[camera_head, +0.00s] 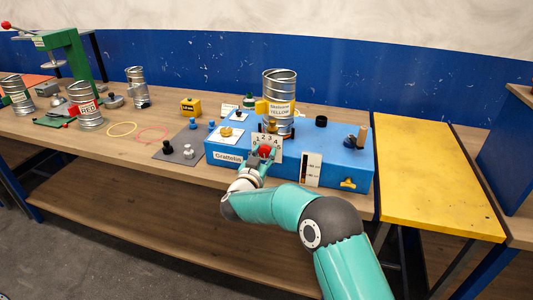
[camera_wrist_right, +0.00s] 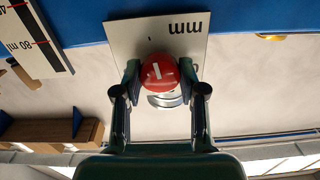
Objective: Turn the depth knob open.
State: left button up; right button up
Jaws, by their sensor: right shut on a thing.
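The depth knob (camera_head: 265,150) is a red round knob on a white plate with numbers (camera_head: 267,139), on the front of a blue machine (camera_head: 226,153) labelled "Gratteluse". My right gripper (camera_head: 257,159) is in front of the plate with its fingers shut on the knob. In the right wrist view the red knob (camera_wrist_right: 161,72) shows a white line on its face and sits between the two fingers of my right gripper (camera_wrist_right: 161,80). The plate (camera_wrist_right: 195,40) there carries an upside-down "mm". The fingers and hand partly hide the plate in the head view. My left gripper does not show.
A metal can (camera_head: 279,88) labelled "YELLOW" stands on the machine. A white scale card (camera_head: 312,168) is right of the knob. A yellow-topped table (camera_head: 430,180) is at the right. Several cans, a green press (camera_head: 70,55) and rings are on the left bench.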

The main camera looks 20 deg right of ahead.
jog(key=shift+a+f, duration=0.1)
jog(key=shift+f, duration=0.5)
jog(key=o, duration=1)
jog(key=shift+o, duration=0.7)
jog(key=shift+r, duration=0.3)
jog(key=shift+s, duration=0.15)
jog(key=v, duration=1.1)
jog(key=shift+s+a, duration=0.25)
jog(key=shift+d, duration=0.1)
